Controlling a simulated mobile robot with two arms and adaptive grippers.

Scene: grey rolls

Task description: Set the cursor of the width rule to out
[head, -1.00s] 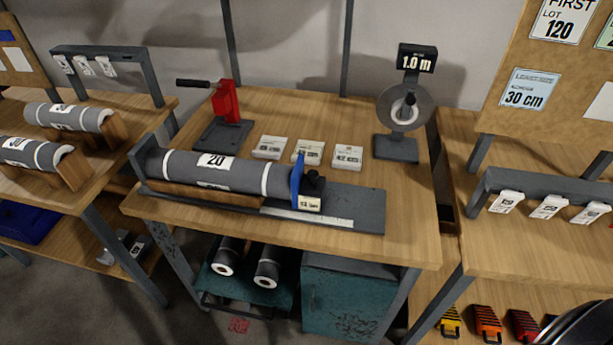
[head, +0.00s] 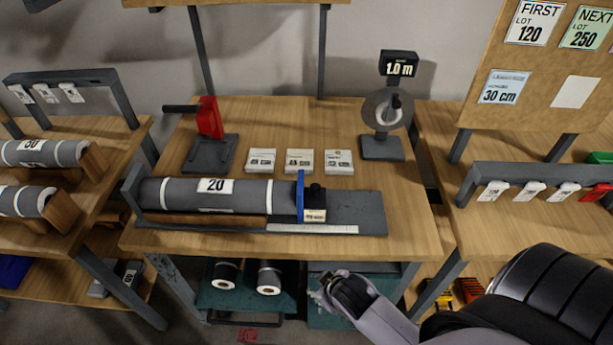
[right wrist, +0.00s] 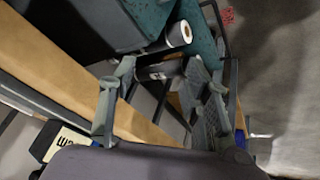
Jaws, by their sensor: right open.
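The width rule is a grey bed (head: 360,212) on the middle bench with a white scale strip (head: 312,229) along its front. Its cursor, a blue plate (head: 300,198) with a black knob (head: 315,192) and a small label, stands against the right end of a grey roll (head: 170,194) marked 20. My right gripper (head: 340,288) is open and empty, in front of the bench's front edge, below and right of the cursor. In the right wrist view its fingers (right wrist: 160,95) are spread, and a label (right wrist: 65,147) shows at lower left. My left gripper is out of view.
More rolls (head: 269,277) lie under the bench. A board (head: 545,70) hangs at right. The bench right of the rule is clear.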

